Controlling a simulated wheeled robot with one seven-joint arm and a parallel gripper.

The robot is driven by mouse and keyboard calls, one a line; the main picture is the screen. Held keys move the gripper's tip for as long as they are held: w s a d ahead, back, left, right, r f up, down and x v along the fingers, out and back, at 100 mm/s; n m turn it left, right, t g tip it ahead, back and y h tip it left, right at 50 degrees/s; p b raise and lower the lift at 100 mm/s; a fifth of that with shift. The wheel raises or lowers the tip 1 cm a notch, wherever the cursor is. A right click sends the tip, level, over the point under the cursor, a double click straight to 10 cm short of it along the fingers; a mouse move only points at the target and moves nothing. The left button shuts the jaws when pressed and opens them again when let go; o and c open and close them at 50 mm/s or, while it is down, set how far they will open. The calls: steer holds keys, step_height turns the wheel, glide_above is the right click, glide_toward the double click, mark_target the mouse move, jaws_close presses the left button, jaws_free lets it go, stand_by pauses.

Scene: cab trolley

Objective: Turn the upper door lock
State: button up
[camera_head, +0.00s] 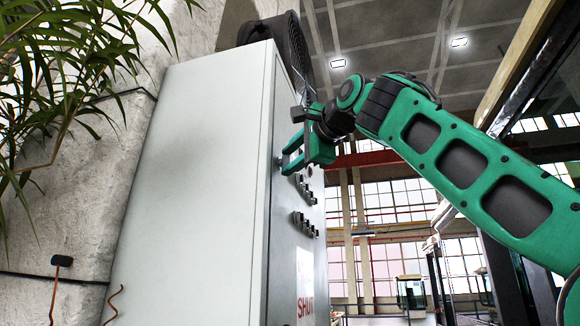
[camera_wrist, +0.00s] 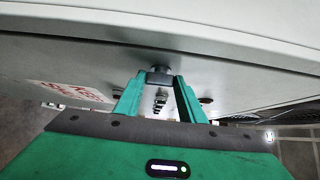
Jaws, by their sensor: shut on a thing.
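A tall pale grey cabinet (camera_head: 195,180) stands left of centre in the head view, its door (camera_head: 295,250) seen at a steep angle on the right side. My green gripper (camera_head: 284,153) is at the upper part of that door. In the wrist view my gripper (camera_wrist: 160,78) is shut on the upper door lock (camera_wrist: 160,69), a small dark knob on the door face between the fingertips. The lock's exact angle is hard to tell. In the head view the fingers mostly hide the lock.
Several dark knobs or switches (camera_head: 305,225) stick out of the door below my gripper. A black round fan-like part (camera_head: 285,45) sits on top of the cabinet. A plant (camera_head: 60,70) hangs at the left by a rough wall. Open hall space lies to the right.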

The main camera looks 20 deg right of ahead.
steer(key=shift+w+f, duration=0.15)
steer(key=o, duration=1)
steer(key=shift+w, duration=0.1)
steer(key=shift+o, duration=0.2)
steer(key=shift+s+d, duration=0.15)
steer(key=shift+s, duration=0.5)
steer(key=s+d, duration=0.1)
steer(key=s, duration=0.8)
steer(key=shift+s+d, duration=0.25)
